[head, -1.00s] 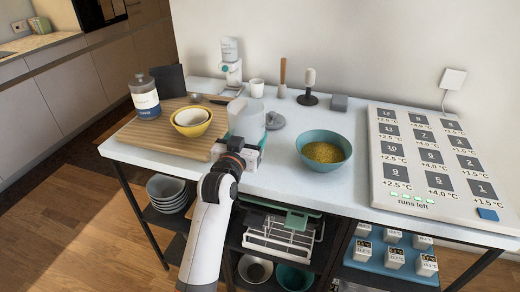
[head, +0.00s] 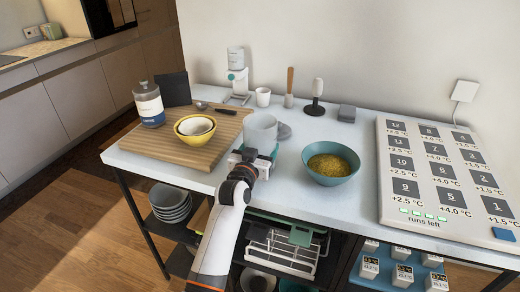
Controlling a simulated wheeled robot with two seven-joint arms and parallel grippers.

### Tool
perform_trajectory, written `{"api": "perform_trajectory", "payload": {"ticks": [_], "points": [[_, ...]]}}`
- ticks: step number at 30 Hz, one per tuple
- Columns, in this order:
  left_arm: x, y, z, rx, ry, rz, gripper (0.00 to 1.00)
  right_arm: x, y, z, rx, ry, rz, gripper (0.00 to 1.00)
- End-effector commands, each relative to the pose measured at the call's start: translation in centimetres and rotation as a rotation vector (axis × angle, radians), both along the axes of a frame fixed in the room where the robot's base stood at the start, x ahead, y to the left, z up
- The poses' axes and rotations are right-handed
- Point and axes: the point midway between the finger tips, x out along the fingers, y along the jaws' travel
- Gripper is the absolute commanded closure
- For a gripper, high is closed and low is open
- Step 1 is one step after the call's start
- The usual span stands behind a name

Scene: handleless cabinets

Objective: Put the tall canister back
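A clear, pale canister (head: 260,129) stands upright at the middle of the worktop, just right of the wooden board. My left gripper (head: 257,156) is at its near side, low down, and appears shut on it. The fingertips are mostly hidden, and I cannot tell whether the canister's base touches the worktop. A grey round lid-like piece (head: 285,131) lies behind the canister, partly covered by it. My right gripper is not in view.
The wooden board (head: 175,150) holds nested yellow and white bowls (head: 195,131). A teal bowl of yellow grains (head: 331,164) stands right of the canister. A dispenser (head: 238,75), cup (head: 263,97) and grey block (head: 346,113) line the back. A large panel (head: 446,190) fills the right.

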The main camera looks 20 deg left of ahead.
Motion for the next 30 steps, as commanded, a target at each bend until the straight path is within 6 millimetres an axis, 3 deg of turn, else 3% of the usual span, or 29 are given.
{"api": "perform_trajectory", "payload": {"ticks": [11, 12, 16, 26, 30], "points": [[0.0, 0.0, -0.3, 0.001, -0.007, 0.001, 0.73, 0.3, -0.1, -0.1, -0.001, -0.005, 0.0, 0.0], [0.0, 0.0, -0.5, 0.001, -0.002, 0.0, 0.26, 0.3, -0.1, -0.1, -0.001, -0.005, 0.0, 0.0], [0.0, 0.0, -0.5, 0.0, -0.002, 0.0, 0.06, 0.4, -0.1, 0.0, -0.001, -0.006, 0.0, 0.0], [-0.1, 0.0, -0.2, 0.0, -0.003, 0.001, 0.06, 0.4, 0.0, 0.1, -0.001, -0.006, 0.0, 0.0], [-1.7, 0.1, -0.4, 0.0, -0.001, 0.001, 0.06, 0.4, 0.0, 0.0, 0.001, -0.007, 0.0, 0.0]]}}
